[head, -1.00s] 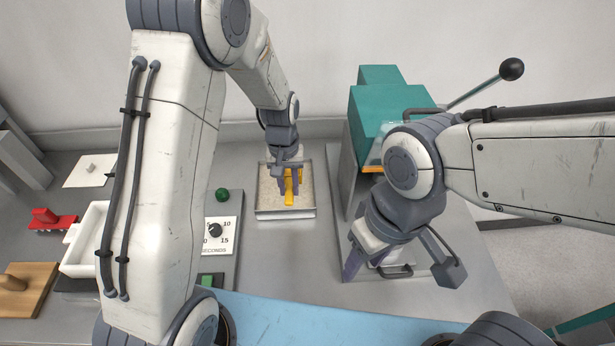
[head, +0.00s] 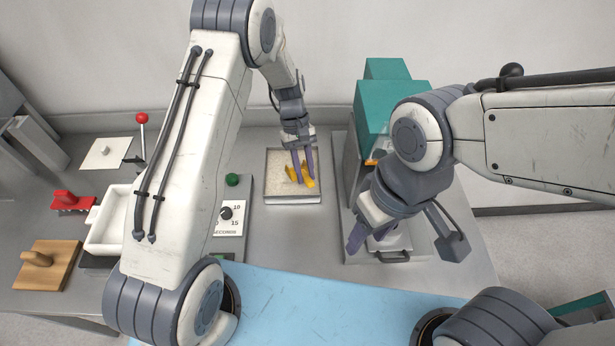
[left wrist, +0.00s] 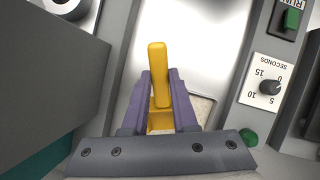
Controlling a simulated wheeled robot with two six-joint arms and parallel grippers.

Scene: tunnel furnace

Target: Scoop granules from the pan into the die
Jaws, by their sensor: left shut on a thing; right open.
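The metal pan (head: 291,200) holds pale granules (head: 277,166) and stands at the back middle of the bench. My left gripper (head: 303,168) is shut on the yellow scoop (head: 309,182) over the pan. In the left wrist view the scoop's handle (left wrist: 158,65) stands between the two fingers; its bowl is mostly hidden, so I cannot tell whether it holds granules. My right gripper (head: 369,236) is open in front of the teal press. A pale round part with a dark hole, perhaps the die (left wrist: 66,5), is cut off in the left wrist view.
The teal press (head: 390,105) with a black-knobbed lever stands right of the pan. A timer panel (head: 229,215) and a green knob (head: 232,180) are left of it.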

